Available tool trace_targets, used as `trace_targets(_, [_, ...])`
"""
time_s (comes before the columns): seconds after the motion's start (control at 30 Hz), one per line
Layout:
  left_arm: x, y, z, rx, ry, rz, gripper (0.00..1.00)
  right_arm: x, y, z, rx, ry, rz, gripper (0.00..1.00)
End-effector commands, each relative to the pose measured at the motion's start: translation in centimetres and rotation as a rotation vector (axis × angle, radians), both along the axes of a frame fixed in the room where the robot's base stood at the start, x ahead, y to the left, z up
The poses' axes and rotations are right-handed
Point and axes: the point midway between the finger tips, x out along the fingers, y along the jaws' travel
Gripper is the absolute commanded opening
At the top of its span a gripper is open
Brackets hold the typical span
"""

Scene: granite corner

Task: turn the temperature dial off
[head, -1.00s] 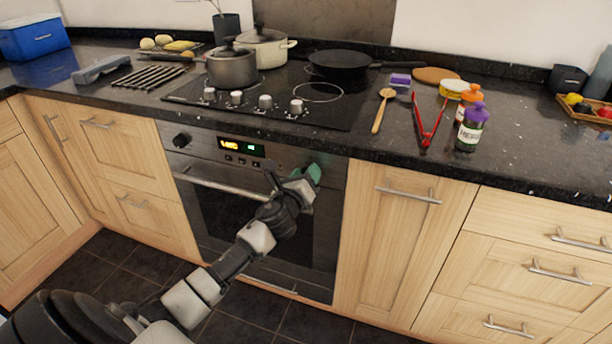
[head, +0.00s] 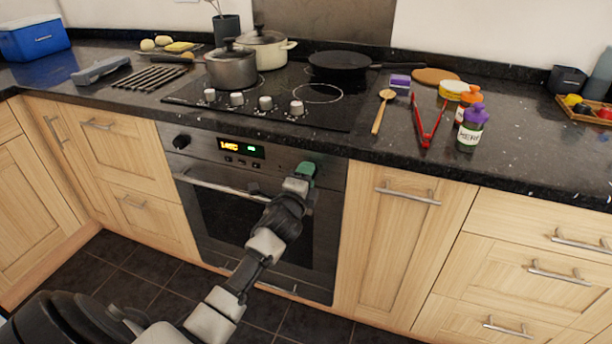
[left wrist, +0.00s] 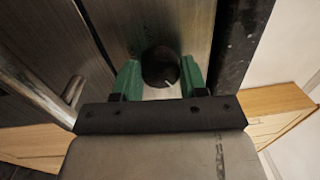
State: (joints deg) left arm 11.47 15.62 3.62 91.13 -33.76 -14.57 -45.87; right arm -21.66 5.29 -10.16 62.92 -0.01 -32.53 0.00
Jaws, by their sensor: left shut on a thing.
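The oven's front panel (head: 268,155) carries the round black dial (left wrist: 160,66), which has a light pointer mark, in the left wrist view. My left gripper (head: 303,171) is at the right end of that panel, and its hand hides the dial in the head view. In the left wrist view its two green fingers (left wrist: 160,78) stand on either side of the dial and are shut on it. Another black knob (head: 181,141) is at the panel's left end. The lit display (head: 241,147) shows orange and green characters. My right gripper is not in view.
The oven handle (head: 222,186) runs across the door below the panel. Above are the hob knobs (head: 265,103), pots (head: 231,68) and a frying pan (head: 340,63). A wooden spoon (head: 380,113), red tongs (head: 428,124) and bottles (head: 472,128) lie or stand on the counter to the right.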

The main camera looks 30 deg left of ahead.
Motion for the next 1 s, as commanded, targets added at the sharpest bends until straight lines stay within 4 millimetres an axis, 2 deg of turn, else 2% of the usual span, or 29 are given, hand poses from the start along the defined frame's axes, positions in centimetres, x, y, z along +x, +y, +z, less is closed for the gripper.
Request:
trace_targets(0.1, [0.0, 0.0, 0.0, -0.110, -0.024, 0.001, 0.19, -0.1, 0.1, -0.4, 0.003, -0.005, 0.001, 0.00])
trace_targets(0.37, [0.0, -0.1, 0.0, -0.350, -0.081, 0.002, 0.19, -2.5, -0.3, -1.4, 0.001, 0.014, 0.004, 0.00])
trace_targets(0.87, [0.0, -0.1, 0.0, -0.786, -0.184, 0.004, 0.19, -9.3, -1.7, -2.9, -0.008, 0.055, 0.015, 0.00])
trace_targets(1.0, [0.0, -0.2, -0.1, -0.876, -0.206, 0.003, 0.19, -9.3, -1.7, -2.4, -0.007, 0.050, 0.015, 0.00])
